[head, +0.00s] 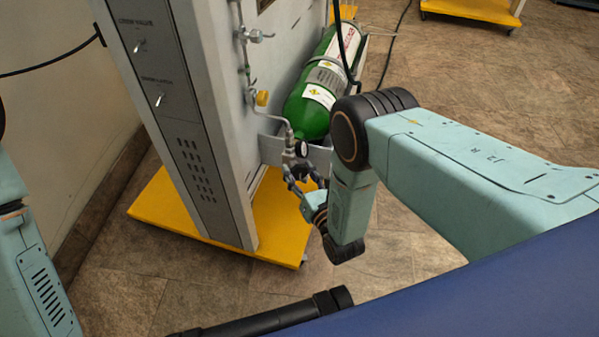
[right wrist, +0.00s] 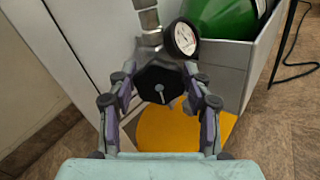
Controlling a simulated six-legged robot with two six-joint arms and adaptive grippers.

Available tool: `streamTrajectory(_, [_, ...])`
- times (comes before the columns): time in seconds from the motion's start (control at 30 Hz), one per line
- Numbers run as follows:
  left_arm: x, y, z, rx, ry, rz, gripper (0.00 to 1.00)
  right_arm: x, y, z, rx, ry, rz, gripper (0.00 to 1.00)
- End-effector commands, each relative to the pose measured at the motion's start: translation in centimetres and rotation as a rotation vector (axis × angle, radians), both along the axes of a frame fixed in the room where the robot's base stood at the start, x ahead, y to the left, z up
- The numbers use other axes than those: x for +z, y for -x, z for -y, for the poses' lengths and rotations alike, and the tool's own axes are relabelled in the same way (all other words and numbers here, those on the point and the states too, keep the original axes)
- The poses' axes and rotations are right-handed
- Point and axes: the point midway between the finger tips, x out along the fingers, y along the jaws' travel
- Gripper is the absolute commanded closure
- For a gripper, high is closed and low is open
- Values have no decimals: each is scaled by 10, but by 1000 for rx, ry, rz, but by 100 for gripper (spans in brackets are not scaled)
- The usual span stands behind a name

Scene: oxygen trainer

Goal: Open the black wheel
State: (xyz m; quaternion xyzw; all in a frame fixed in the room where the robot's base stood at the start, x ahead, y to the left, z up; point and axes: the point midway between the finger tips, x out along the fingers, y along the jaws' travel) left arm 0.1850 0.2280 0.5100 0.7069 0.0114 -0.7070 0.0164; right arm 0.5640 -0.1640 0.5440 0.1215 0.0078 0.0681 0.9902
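The black wheel (right wrist: 158,82) is a dark, many-sided knob with a light centre pin, on a metal valve below a grey pipe in the right wrist view. My right gripper (right wrist: 160,72) is open around it, with one finger on each side. The fingertips are close to the wheel's rim; I cannot tell whether they touch it. In the head view my right gripper (head: 304,184) is at the valve beside the cabinet, and the wheel is mostly hidden there. My left gripper is out of view.
A round gauge (right wrist: 184,38) sits just right of the wheel. A green cylinder (head: 316,108) lies behind the valve in a grey holder. The tall grey cabinet (head: 195,120) stands to the left on a yellow base (head: 165,215).

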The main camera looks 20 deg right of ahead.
Motion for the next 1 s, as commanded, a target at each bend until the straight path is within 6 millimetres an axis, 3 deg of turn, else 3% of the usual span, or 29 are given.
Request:
streamTrajectory(0.2, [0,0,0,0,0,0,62,0,0,0,1,-1,-1,30])
streamTrajectory(0.53, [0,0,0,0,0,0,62,-1,3,0,2,-2,-3,30])
streamTrajectory(1.0, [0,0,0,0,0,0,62,-1,67,9,0,-1,-3,30])
